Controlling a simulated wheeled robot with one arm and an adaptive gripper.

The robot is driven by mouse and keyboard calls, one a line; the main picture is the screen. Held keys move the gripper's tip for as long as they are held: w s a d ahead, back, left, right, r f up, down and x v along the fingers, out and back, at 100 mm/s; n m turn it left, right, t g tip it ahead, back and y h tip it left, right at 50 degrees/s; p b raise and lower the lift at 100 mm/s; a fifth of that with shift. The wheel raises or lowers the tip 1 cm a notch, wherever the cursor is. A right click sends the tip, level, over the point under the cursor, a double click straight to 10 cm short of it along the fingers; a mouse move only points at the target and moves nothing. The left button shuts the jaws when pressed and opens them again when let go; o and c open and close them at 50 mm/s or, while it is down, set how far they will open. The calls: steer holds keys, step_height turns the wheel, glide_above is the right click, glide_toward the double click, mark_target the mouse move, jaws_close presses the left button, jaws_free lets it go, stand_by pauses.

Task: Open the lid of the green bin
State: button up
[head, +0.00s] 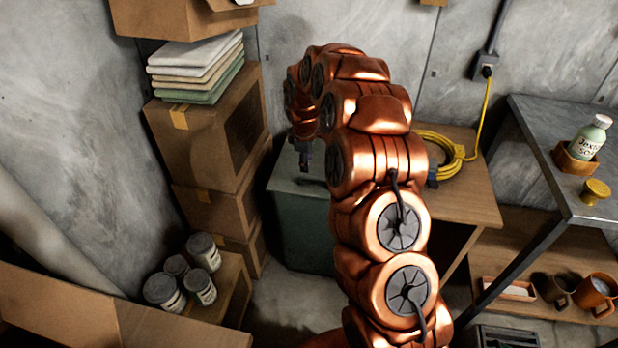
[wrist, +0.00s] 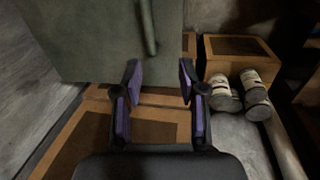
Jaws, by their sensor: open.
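The green bin (head: 305,235) stands on the floor in the middle of the head view, behind my copper arm, which hides its right part. Its flat top (head: 285,182) looks closed. In the wrist view a green face of the bin (wrist: 95,45) fills the upper left, with a dark green bar like a handle (wrist: 148,25). I cannot tell whether this face is the lid or a side. My gripper (wrist: 159,68) is open and empty, its fingertips close to the bin's lower edge in that view. In the head view my gripper (head: 304,155) hangs over the bin's left part.
Stacked cardboard boxes (head: 215,150) stand close left of the bin, with folded cloths (head: 195,72) on top. Several jars (head: 203,252) sit on a low box at front left. A wooden table (head: 465,195) with a yellow cable (head: 445,150) and a metal shelf (head: 560,130) stand right.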

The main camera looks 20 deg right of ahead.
mark_target(309, 177)
steer(key=shift+w+d+f+p, duration=0.25)
steer(key=shift+w+f, duration=0.2)
steer(key=shift+f, duration=1.1)
steer(key=shift+w+d+f+p, duration=0.1)
steer(key=shift+w+d+f, duration=0.35)
steer(key=shift+f, duration=1.15)
steer(key=shift+w+d+f+p, duration=0.25)
steer(key=shift+w+f, duration=0.2)
steer(key=shift+f, duration=1.1)
jaws_close()
